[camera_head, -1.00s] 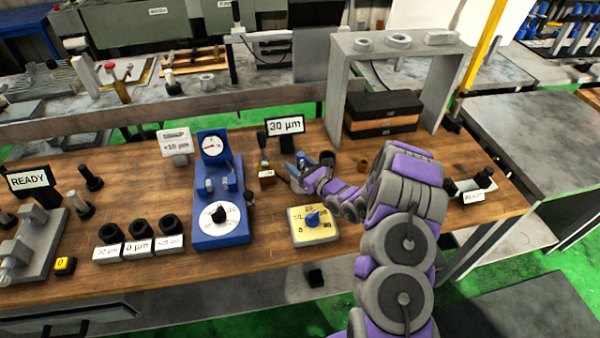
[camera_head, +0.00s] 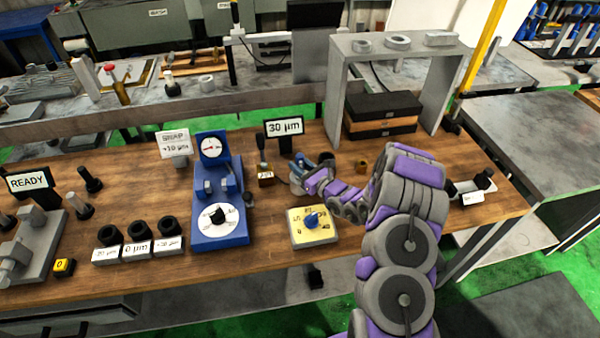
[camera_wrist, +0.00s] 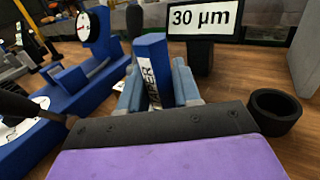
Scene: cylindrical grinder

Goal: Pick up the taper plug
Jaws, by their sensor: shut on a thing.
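The taper plug (camera_wrist: 149,62) shows in the wrist view as a blue block with a white label that reads "TAPER". It stands between the two grey-blue fingers of my gripper (camera_wrist: 156,88), which is shut on it. In the head view my gripper (camera_head: 298,170) is over the wooden bench, in front of the "30 µm" sign. The plug is small there and partly hidden by the fingers. I cannot tell whether its lower end touches the bench.
The "30 µm" sign (camera_wrist: 203,18) stands just beyond the plug. A black ring (camera_wrist: 274,110) is close on the right. A blue dial gauge stand (camera_head: 220,184) is to the left. A yellow dial box (camera_head: 313,228) sits in front. A grey frame (camera_head: 338,100) stands behind on the right.

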